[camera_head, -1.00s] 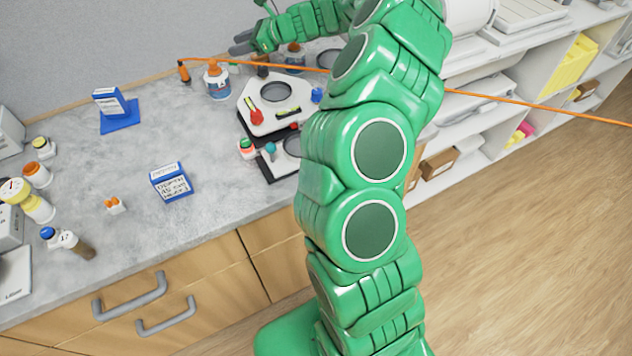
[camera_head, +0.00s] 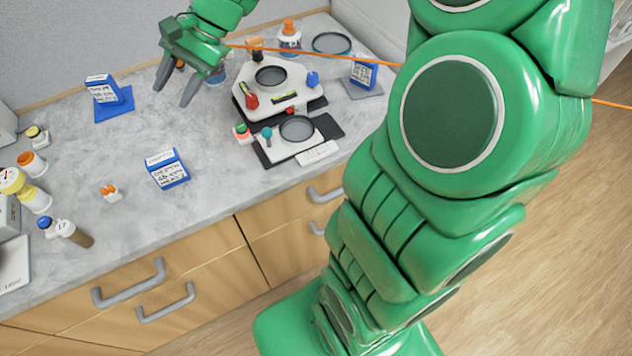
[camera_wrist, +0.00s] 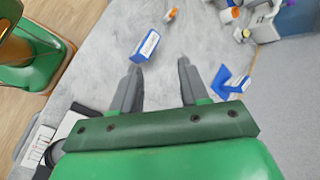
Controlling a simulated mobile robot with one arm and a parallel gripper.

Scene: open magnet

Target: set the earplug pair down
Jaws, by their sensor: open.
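The earplug pair (camera_head: 110,192), two small orange-tipped pieces in a white holder, sits on the grey counter left of the front blue-and-white box. In the wrist view the earplug pair (camera_wrist: 170,14) is at the top edge, beyond that box. My gripper (camera_head: 172,96) is above the back of the counter, apart from the earplugs. In the wrist view my gripper (camera_wrist: 160,66) is open, with nothing between its two fingers.
The front blue-and-white box (camera_head: 168,169) and a second box on a blue base (camera_head: 112,100) stand near my gripper. A white device (camera_head: 278,98) is to the right, bottles (camera_head: 34,195) to the left. An orange cord (camera_head: 330,57) crosses behind. Bare counter lies between the boxes.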

